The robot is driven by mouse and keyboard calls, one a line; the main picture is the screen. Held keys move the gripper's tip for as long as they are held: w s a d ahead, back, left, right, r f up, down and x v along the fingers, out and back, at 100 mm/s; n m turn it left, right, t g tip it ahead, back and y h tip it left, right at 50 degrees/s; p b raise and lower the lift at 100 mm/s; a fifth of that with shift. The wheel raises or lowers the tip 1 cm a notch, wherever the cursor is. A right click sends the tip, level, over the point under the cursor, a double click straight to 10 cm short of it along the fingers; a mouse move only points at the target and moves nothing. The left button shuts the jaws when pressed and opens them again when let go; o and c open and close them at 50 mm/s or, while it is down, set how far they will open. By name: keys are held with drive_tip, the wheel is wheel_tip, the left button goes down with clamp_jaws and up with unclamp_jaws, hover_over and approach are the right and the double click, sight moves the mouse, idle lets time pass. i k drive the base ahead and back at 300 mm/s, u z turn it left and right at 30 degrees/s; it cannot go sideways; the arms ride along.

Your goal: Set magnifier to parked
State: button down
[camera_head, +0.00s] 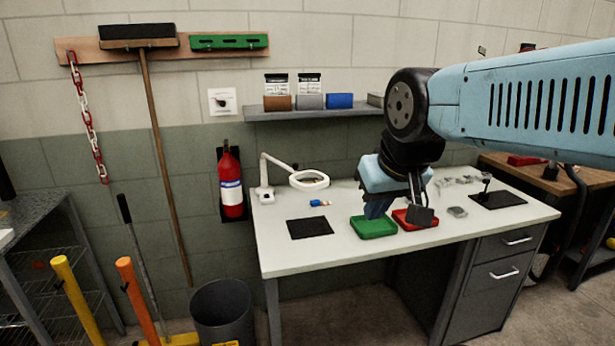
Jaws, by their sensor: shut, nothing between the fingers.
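The magnifier (310,181) is a white ring lens on a jointed white arm, at the back left of the white desk (300,254). Its base (264,193) stands near the desk's left edge, and the lens hangs out to the right of it over the desk. My gripper (398,214) is right of the magnifier and apart from it, above the green tray (373,227) and the red tray (424,217). It points down, shut and empty. Its fingers partly cover the red tray.
A dark mat (310,228) and a small blue-and-orange item (320,203) lie below the lens. Small grey parts (457,212) and another dark mat (497,200) are on the right. A shelf (310,114) hangs above the desk. A fire extinguisher (231,185) is left.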

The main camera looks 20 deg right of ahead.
sight(296, 175)
drive_tip(key=z, duration=0.1)
drive_tip(key=i, duration=1)
drive_tip(key=u, duration=0.1)
